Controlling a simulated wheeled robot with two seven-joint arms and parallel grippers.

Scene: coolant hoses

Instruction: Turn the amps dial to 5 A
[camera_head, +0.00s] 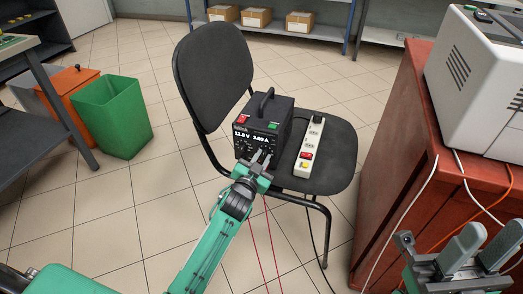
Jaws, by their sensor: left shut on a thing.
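A black bench power supply (267,113) stands on the seat of a dark chair. Its lit display (254,135) reads about 12 V on the left and what looks like 3.60 A on the right; the digits are small. My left gripper (261,159) is at the lower front of the supply, below the amps reading, with its fingers shut on the amps dial. The fingers hide the dial, so its pointer cannot be seen. My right gripper (481,250) is at the lower right, its two grey fingers apart and empty, away from the supply.
A white power strip (309,147) with a red switch lies on the chair seat (337,168) right of the supply. The chair's backrest (213,75) rises behind left. Red leads hang in front. A red cabinet (402,150) bearing a white machine (478,75) stands at right.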

